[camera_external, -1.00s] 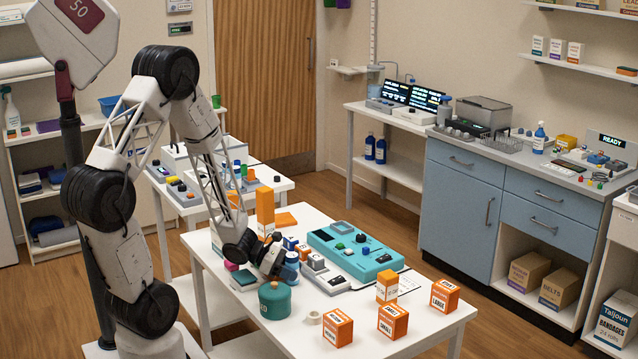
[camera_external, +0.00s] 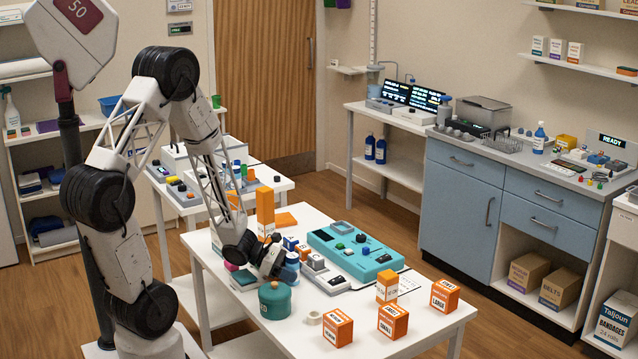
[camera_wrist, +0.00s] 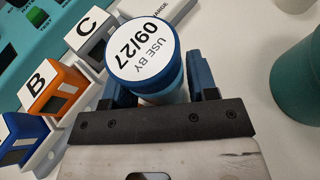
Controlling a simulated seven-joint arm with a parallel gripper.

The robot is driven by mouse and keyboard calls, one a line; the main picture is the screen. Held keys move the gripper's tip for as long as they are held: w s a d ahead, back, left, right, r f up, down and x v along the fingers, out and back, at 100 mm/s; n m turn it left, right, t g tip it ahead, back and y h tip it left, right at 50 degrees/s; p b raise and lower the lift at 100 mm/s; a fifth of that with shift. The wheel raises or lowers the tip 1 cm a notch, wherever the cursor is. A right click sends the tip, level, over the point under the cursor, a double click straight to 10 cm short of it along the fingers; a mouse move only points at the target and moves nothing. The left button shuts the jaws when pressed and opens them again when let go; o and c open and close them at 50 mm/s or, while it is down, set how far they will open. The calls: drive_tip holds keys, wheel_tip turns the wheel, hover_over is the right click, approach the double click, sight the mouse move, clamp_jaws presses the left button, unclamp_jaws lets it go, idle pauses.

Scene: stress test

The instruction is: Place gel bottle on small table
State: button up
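A round container with a blue rim and a white top marked "USE BY 09/27" (camera_wrist: 143,55) stands between my gripper's two blue fingers in the wrist view; it may be the gel bottle. It shows as a blue container (camera_external: 291,268) on the white front table (camera_external: 440,323). My gripper (camera_wrist: 162,88) reaches down around it, one finger on each side. The top hides the contact, so I cannot tell whether the fingers press on it. A second white table (camera_external: 281,184) stands behind; I cannot tell which table is the small one.
A teal canister (camera_external: 274,300) stands close in front of my gripper. Lettered blocks, such as the orange B block (camera_wrist: 57,90), and a teal device (camera_external: 353,255) crowd its other side. A tall orange box (camera_external: 265,213) stands behind. Orange boxes (camera_external: 393,320) occupy the front right.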

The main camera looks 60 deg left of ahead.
drive_tip(key=shift+o, duration=1.4)
drive_tip(key=shift+s+f, duration=0.1)
drive_tip(key=shift+f, duration=0.6)
drive_tip(key=shift+r, duration=0.5)
drive_tip(key=shift+a+r, duration=0.15)
drive_tip(key=shift+a, duration=0.05)
drive_tip(key=shift+r+v, duration=0.15)
drive_tip(key=shift+v, duration=1.9)
drive_tip(key=shift+r+v, duration=0.15)
drive_tip(key=shift+v, duration=3.5)
drive_tip(key=shift+d+r, duration=0.1)
